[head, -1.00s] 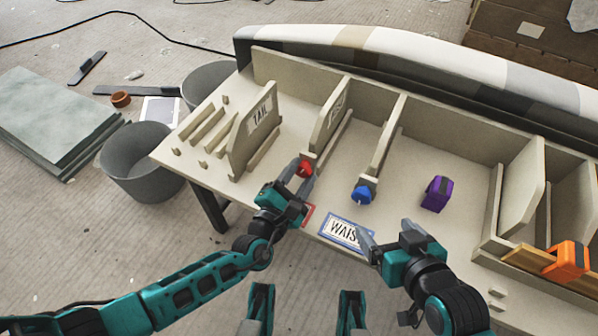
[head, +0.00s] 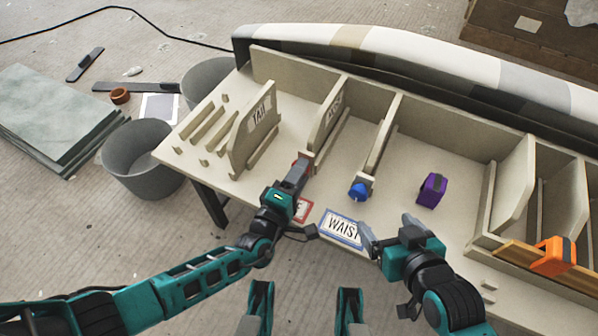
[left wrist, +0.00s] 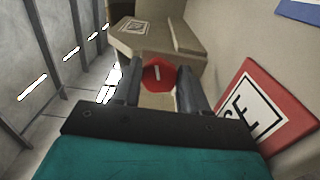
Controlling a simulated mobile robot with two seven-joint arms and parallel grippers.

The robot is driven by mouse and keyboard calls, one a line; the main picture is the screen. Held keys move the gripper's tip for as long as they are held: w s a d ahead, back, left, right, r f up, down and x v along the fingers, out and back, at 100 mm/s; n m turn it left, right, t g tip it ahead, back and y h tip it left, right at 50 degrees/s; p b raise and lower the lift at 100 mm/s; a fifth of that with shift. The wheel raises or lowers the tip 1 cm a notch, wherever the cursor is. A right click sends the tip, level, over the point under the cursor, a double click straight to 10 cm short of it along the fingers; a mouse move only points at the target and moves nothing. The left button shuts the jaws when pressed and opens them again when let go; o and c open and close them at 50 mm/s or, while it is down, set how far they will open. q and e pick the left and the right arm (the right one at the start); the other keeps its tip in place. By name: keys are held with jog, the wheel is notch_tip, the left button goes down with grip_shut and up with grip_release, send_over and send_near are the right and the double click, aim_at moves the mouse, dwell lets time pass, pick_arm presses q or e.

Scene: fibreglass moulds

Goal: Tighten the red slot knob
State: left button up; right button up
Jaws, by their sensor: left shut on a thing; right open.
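The red slot knob (left wrist: 158,73) sits at the front end of a beige slot with an upright panel (head: 327,117). In the left wrist view it shows as a red faceted knob with a pale line on its face. My left gripper (head: 298,172) is shut on it, one finger on each side. In the head view the gripper hides most of the knob. My right gripper (head: 388,236) is open and empty, above the front edge near the WAIST card (head: 342,229).
A blue knob (head: 359,190) sits on the neighbouring slot. A purple clamp (head: 432,189) stands on the bench, and an orange clamp (head: 553,256) is on a wooden strip at right. A red-bordered card (head: 304,209) lies below the left gripper. Grey bins (head: 143,160) stand at left.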

pick_arm(q)
jog(key=shift+m, duration=0.5)
pick_arm(e)
jog(key=shift+d, duration=0.1)
pick_arm(q)
jog(key=o, duration=1.1)
jog(key=shift+c, duration=0.2)
pick_arm(e)
jog(key=shift+s, duration=0.2)
